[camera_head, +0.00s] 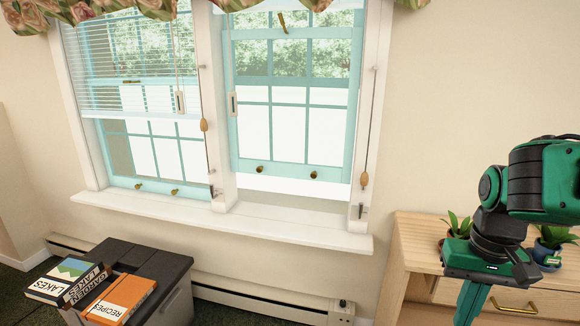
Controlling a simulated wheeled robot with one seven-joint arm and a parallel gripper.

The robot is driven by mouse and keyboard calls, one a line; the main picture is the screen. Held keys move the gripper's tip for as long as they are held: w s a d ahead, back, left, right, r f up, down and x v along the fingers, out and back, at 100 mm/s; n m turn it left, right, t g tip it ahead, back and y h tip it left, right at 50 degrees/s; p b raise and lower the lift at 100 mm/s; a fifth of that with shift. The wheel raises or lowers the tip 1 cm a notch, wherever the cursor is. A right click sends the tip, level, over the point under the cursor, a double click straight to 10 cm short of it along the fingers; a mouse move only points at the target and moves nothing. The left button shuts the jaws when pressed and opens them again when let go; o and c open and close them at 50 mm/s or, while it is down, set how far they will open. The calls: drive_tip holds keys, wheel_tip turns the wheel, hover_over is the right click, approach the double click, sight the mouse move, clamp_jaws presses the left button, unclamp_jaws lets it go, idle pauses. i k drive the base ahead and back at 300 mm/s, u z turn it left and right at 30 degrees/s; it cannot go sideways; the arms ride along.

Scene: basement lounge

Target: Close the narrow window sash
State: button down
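Two teal sash windows stand side by side in white frames. The lower sash (292,135) of the right window is raised a little, with a bright gap (290,186) between its bottom rail and the sill. Two brass knobs (314,174) sit on that rail. The lower sash of the left window (155,155) appears down at the sill, with a blind over its upper part. I cannot tell for certain which sash is the narrow one. My gripper (480,285) hangs at the lower right, in front of the cabinet and apart from the windows. Its fingertips are not clearly visible.
The white sill (290,228) runs below both windows. A dark-topped box (165,262) with books (120,298) stands at the lower left. A wooden cabinet (415,250) with potted plants (550,240) is at the right. Cords with wooden pulls (364,180) hang beside the windows.

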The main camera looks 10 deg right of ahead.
sight(306, 172)
drive_tip(key=u, duration=0.1)
drive_tip(key=i, duration=1.05)
drive_tip(key=u, duration=0.1)
